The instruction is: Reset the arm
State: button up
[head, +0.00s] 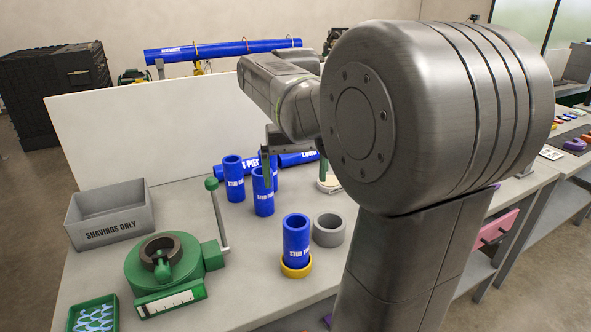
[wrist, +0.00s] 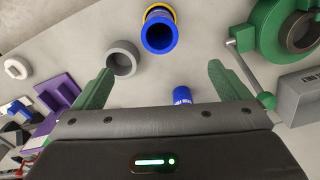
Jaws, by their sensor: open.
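My gripper (wrist: 161,88) shows in the wrist view with its two green fingers spread wide apart and nothing between the tips. In the head view my arm reaches over the far part of the table (head: 110,265), and my gripper is mostly hidden behind my large grey arm link. Several blue stub pipes stand upright below it, such as one (head: 233,180) at the left and one (head: 263,195) beside it. Another blue stub pipe (head: 296,240) stands in a yellow ring (head: 296,268) nearer the front. It also shows in the wrist view (wrist: 160,34).
A grey ring (head: 329,230) stands right of the yellow one. A green clamp device (head: 150,275) with an upright lever, a grey "SHAVINGS ONLY" bin (head: 108,212) and a green tray (head: 93,315) fill the left. A white panel (head: 140,120) stands behind, with a long blue pipe (head: 222,50) beyond.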

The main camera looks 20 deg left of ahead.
aim_at(296, 219)
jog(key=shift+r, duration=0.25)
dwell(0.4)
notch_tip(296, 219, down, 14)
jog(key=shift+r, duration=0.4)
jog(key=shift+f, duration=0.15)
dwell(0.4)
notch_tip(296, 219, up, 13)
notch_tip(296, 219, down, 14)
jog(key=shift+r, duration=0.1)
notch_tip(296, 219, up, 7)
jog(key=p, duration=0.3)
jog(key=shift+f, duration=0.2)
